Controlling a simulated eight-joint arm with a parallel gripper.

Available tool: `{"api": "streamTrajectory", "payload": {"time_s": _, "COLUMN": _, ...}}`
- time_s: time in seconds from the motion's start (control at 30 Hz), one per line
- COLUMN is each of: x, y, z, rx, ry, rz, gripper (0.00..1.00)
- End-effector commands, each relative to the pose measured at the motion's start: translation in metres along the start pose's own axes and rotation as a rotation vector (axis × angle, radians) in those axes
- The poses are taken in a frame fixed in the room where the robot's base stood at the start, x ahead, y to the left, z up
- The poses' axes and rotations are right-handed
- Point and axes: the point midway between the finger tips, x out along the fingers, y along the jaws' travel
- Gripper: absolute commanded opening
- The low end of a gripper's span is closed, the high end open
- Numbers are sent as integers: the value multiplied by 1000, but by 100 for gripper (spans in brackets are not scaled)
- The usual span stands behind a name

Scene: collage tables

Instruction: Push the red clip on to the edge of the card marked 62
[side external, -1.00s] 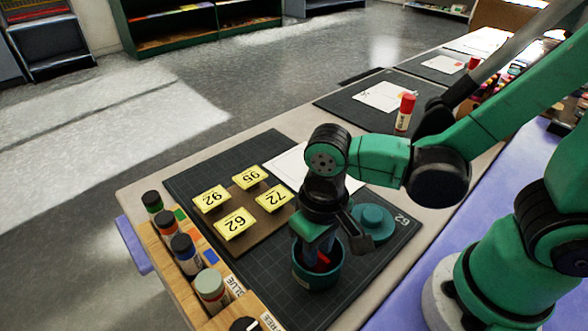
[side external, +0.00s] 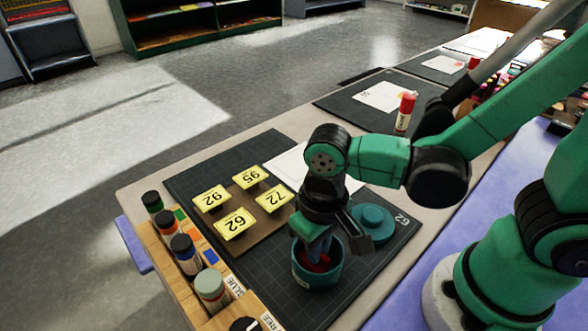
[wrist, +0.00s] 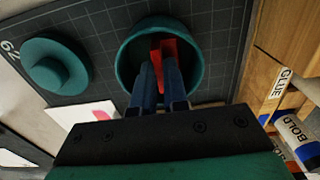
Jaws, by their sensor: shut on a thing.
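The red clip (wrist: 168,50) is inside a round teal pot (side external: 301,277), between my fingertips. My gripper (wrist: 161,66) reaches down into the pot with its blue fingers shut on the clip. The clip also shows as a red patch in the side view (side external: 318,264), partly hidden by the fingers and the pot wall. The card marked 62 (side external: 235,223) is yellow and stands tilted on a brown board (side external: 243,246), left of the pot. Cards marked 92 (side external: 211,198), 95 (side external: 250,176) and 72 (side external: 274,199) share the board.
The teal lid (side external: 372,222) lies on the dark cutting mat (side external: 396,245) right of the pot. A wooden rack (side external: 192,293) of paint bottles lines the near left edge. White paper (side external: 288,166) lies behind the cards. A red glue stick (side external: 405,112) stands farther back.

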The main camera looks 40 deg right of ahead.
Motion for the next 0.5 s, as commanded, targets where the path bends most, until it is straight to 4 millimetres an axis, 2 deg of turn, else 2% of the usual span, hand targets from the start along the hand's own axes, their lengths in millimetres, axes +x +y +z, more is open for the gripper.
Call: {"api": "streamTrajectory", "payload": {"time_s": 0.5, "x": -29, "y": 0, "z": 0, "rx": 0, "ry": 0, "rz": 0, "gripper": 0}}
